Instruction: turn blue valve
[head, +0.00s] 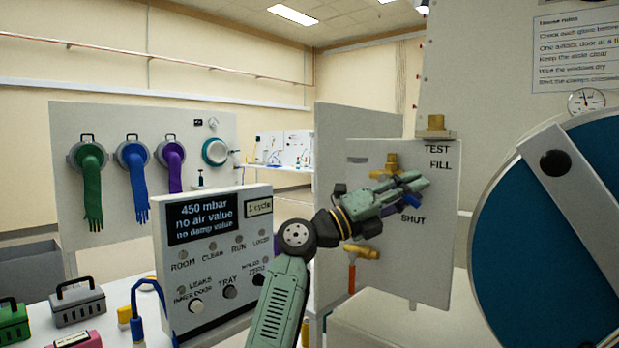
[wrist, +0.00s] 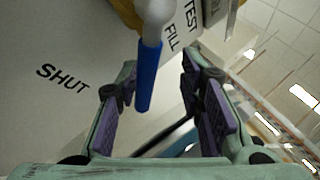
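The blue valve handle (wrist: 148,75) is a blue sleeve on a pale metal lever, close in front of my wrist camera. In the head view only a bit of blue (head: 411,203) shows below my gripper, beside the SHUT label; the rest is hidden. My gripper (head: 418,189) is at the white valve panel (head: 432,255). In the wrist view its purple-padded fingers (wrist: 160,78) are open, with the end of the handle between them and gaps on both sides. TEST, FILL and SHUT are printed on the panel.
Brass fittings (head: 391,162) sit above my gripper on the panel. A brass valve with a red handle (head: 352,276) is below. A large blue round door (head: 560,230) stands at right, a control box (head: 215,260) at left. Gloves hang behind.

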